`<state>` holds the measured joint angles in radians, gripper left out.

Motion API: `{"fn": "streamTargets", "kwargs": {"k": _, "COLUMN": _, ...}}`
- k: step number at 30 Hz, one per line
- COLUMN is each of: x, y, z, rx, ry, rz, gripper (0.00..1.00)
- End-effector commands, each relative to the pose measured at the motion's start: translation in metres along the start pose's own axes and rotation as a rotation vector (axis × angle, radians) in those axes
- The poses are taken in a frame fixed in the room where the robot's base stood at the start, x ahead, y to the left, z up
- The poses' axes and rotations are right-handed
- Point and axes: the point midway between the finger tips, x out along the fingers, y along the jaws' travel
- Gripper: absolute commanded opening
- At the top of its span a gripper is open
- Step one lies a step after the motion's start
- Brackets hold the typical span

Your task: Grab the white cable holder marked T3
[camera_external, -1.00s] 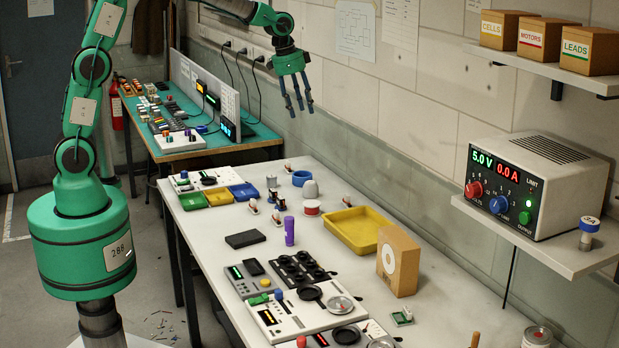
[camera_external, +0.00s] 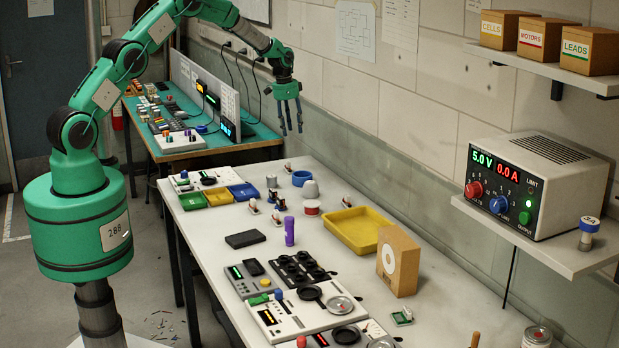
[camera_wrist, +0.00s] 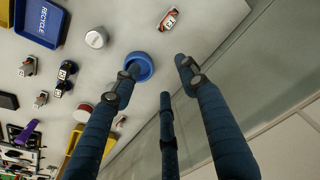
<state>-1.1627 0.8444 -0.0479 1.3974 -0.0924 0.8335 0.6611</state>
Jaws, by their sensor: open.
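Several small white cable holders with dark or red parts stand on the white bench; their marks are too small for me to read surely. Others include one holder (camera_external: 253,207), another holder (camera_external: 276,217) and one by the yellow tray (camera_external: 346,202). My gripper (camera_external: 291,130) hangs above the bench's far end, fingers down, spread and empty.
A purple cylinder (camera_external: 289,231) stands upright. A yellow tray (camera_external: 357,228) and the wall bound the right side. Coloured bins (camera_external: 218,196) are at left.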

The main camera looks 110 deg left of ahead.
Motion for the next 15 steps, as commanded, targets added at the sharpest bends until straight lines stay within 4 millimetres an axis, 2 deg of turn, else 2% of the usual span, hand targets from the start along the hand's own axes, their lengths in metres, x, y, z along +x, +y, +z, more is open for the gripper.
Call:
{"fn": "streamTargets", "kwargs": {"k": 1, "x": 0.008, "y": -0.015, "z": 0.006, "rx": -0.01, "ry": -0.004, "rz": 0.002, "gripper": 0.43}}
{"fn": "streamTargets", "kwargs": {"k": 6, "x": 0.028, "y": -0.045, "z": 0.019, "rx": -0.026, "ry": -0.012, "rz": 0.005, "gripper": 0.43}}
{"fn": "streamTargets", "kwargs": {"k": 15, "x": 0.034, "y": -0.053, "z": 0.024, "rx": -0.029, "ry": -0.014, "rz": 0.006, "gripper": 0.43}}
